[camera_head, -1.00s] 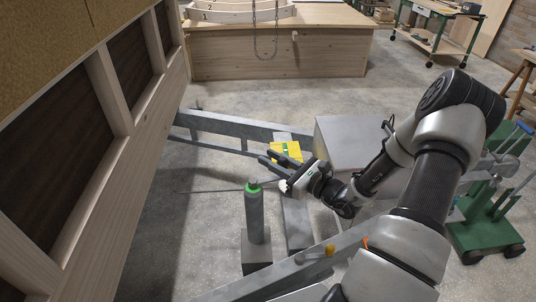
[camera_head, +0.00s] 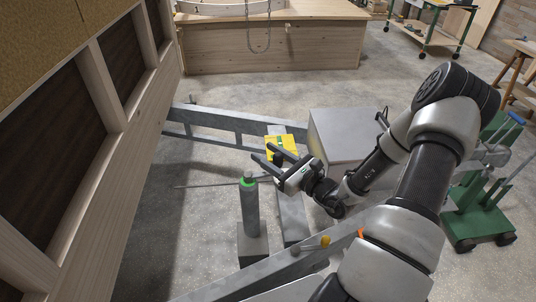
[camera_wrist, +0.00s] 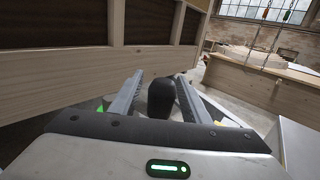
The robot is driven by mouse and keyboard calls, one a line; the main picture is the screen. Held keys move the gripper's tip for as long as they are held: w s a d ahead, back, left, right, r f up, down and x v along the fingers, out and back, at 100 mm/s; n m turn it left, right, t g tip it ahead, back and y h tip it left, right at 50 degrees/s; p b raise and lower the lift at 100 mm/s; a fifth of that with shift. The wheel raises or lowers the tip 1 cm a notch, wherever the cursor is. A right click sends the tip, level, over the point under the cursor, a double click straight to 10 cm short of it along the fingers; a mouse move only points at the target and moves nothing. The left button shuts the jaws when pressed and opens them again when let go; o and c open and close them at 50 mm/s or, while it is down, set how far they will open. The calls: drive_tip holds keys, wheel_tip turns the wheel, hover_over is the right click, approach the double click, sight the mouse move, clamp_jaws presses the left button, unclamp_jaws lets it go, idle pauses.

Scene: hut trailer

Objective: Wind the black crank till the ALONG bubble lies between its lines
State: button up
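My gripper (camera_head: 265,153) points left over the grey trailer frame in the head view. In the wrist view, its two fingers (camera_wrist: 160,92) are apart, with a black rounded knob, seemingly the crank's grip (camera_wrist: 161,97), between them. The knob sits nearer the right finger; I cannot tell whether they touch. The rest of the crank is hidden. A yellow level plate (camera_head: 291,146) with a green vial lies on the frame just behind the fingers. Its bubble and lines are too small to read.
A grey post with a green collar (camera_head: 250,210) stands just in front of my gripper. A large grey box (camera_head: 340,135) is to its right. The wooden hut wall (camera_head: 95,190) fills the left. A green wheeled stand (camera_head: 480,212) is at the right. Open floor lies behind the frame.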

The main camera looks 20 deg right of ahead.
drive_tip(key=v, duration=1.7)
drive_tip(key=shift+d, duration=0.15)
drive_tip(key=shift+s, duration=0.15)
